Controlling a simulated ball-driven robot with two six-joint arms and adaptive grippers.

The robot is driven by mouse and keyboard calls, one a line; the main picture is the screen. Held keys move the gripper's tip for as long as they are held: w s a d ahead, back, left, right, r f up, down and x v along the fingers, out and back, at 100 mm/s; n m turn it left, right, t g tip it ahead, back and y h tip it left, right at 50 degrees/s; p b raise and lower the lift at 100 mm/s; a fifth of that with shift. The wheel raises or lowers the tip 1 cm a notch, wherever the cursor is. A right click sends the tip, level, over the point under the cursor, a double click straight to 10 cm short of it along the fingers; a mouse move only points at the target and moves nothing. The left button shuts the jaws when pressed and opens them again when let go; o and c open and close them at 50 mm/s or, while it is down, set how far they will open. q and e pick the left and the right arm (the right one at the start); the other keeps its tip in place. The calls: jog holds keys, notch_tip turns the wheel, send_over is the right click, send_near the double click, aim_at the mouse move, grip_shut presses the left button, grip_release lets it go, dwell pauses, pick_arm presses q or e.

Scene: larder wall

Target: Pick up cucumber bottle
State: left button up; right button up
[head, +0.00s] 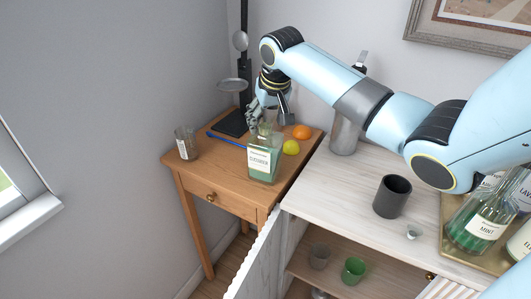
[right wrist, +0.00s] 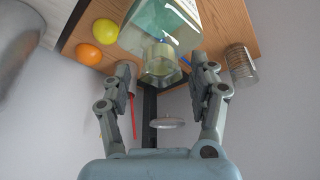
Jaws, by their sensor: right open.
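The cucumber bottle (head: 263,160) is a square glass bottle with greenish liquid and a white label. It stands upright near the front of the small wooden table (head: 200,170). My right gripper (head: 262,115) is above and just behind it, pointing down. In the right wrist view the bottle's neck (right wrist: 161,60) lies between the fingertips of the open right gripper (right wrist: 165,75), with gaps visible on both sides. The bottle's lower part runs out of the top of that view. My left gripper is not in view.
A yellow lemon (head: 291,147) and an orange (head: 302,132) lie right of the bottle. A glass jar (head: 186,143) stands at the left. A black stand (head: 243,80) and a blue strip (head: 226,139) are behind. A dark cup (head: 392,196) and mint bottle (head: 480,222) stand on the cabinet.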

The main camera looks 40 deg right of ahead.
jog(key=shift+x, duration=0.9)
jog(key=shift+r, duration=0.1)
grip_shut()
jog(key=shift+w+r, duration=0.1)
